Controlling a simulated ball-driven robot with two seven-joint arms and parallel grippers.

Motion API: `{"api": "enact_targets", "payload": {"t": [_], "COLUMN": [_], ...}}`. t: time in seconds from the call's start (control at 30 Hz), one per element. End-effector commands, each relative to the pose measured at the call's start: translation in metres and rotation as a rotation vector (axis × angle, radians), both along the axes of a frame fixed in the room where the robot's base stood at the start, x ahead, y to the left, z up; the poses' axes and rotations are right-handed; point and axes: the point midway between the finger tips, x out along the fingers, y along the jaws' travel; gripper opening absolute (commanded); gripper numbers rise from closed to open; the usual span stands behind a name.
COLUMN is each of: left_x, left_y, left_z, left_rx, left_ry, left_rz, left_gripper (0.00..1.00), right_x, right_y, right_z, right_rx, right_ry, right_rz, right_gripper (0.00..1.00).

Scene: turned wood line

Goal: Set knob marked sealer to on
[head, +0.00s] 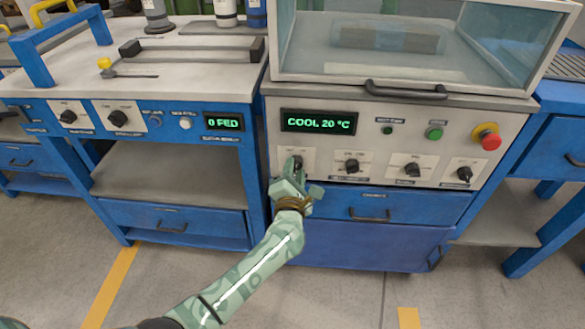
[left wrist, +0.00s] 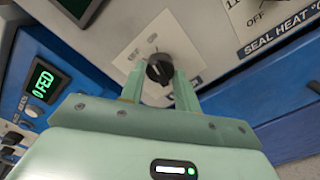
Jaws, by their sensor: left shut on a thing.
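The leftmost black knob (head: 297,162) sits on the white control panel under the COOL 20 °C display. In the left wrist view the knob (left wrist: 159,70) is between the two green fingers, on a pale label plate. The lettering on this plate is too small or covered to read, and its pointer direction is unclear. My left gripper (head: 291,176) is shut on this knob, and its fingers (left wrist: 160,86) show on both sides of it. My right gripper is out of view.
Several more knobs are to the right, including the seal heat knob (head: 352,166). A green button (head: 433,133) and a red emergency stop (head: 490,140) are further right. A clear-sided chamber (head: 410,45) is above. Drawer handles (head: 369,217) stick out below.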

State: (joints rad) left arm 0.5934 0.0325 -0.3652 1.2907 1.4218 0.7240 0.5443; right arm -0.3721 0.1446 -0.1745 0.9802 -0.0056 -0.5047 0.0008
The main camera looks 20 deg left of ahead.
Motion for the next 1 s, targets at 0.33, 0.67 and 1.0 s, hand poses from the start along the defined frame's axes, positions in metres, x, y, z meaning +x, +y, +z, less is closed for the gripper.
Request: {"api": "enact_targets", "payload": {"t": [0.33, 0.67, 1.0], "left_x": [-0.001, -0.001, -0.001], "left_y": [-0.001, -0.001, -0.001], "left_z": [0.000, -0.002, -0.002], "left_rx": [0.196, 0.262, 0.267], "left_ry": [0.059, 0.079, 0.081], "left_rz": [-0.002, -0.002, -0.003], "left_gripper": [0.09, 0.09, 0.09], "right_x": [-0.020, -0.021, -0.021], "right_y": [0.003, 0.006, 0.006], "right_z": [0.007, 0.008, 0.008], "right_rx": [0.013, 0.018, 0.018], "right_ry": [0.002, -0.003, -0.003], "right_rz": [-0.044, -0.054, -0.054], "right_gripper": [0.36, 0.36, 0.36]}}
